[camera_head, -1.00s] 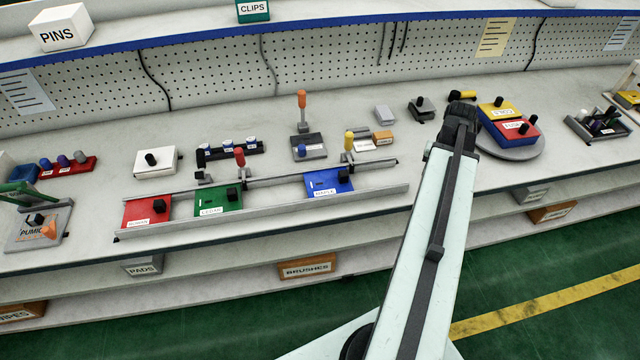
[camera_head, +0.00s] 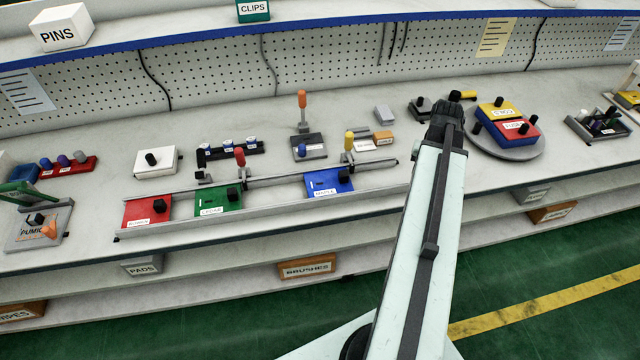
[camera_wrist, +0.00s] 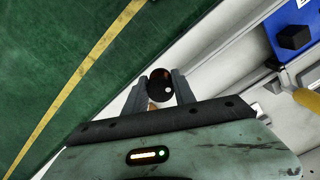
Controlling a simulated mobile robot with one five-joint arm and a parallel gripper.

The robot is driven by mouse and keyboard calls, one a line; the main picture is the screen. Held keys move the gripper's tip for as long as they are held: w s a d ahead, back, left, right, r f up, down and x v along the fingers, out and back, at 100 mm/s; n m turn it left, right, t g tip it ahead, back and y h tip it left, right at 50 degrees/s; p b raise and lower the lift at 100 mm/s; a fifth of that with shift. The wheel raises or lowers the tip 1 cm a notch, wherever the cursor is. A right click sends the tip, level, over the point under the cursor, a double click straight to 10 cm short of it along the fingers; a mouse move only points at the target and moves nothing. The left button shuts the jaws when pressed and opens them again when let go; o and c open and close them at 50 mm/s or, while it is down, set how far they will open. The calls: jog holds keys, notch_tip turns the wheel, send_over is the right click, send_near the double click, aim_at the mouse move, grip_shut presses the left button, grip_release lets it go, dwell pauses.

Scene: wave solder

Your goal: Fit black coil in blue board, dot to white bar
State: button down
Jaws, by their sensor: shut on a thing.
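The black coil (camera_wrist: 160,85) is a dark round piece with a small white dot on its right-hand part, seen end-on in the wrist view. My gripper (camera_wrist: 157,92) is shut on it, with a grey finger on each side. The blue board (camera_head: 322,187) sits in the rail fixture at its right end, with a black block and a white label on it. It also shows in the wrist view (camera_wrist: 279,24), top right, apart from my gripper. In the head view my gripper (camera_head: 453,99) is right of the board, and its fingers and the coil are hard to make out. I cannot clearly tell the white bar.
The red board (camera_head: 133,216) and green board (camera_head: 206,209) share the rail (camera_head: 270,218). A yellow-handled clamp (camera_head: 349,141) stands behind the blue board. Bench between rail and turntable is mostly clear.

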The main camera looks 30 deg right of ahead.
jog(key=shift+w+a+n, duration=0.95)
jog(key=shift+w+a, duration=2)
jog(key=shift+a, duration=1.4)
jog(key=shift+w+a+n, duration=0.9)
jog(key=shift+w+a, duration=2.1)
jog(key=shift+a, duration=1.35)
jog(key=shift+w+a+n, duration=0.95)
jog(key=shift+w+a, duration=2)
jog(key=shift+a, duration=1.4)
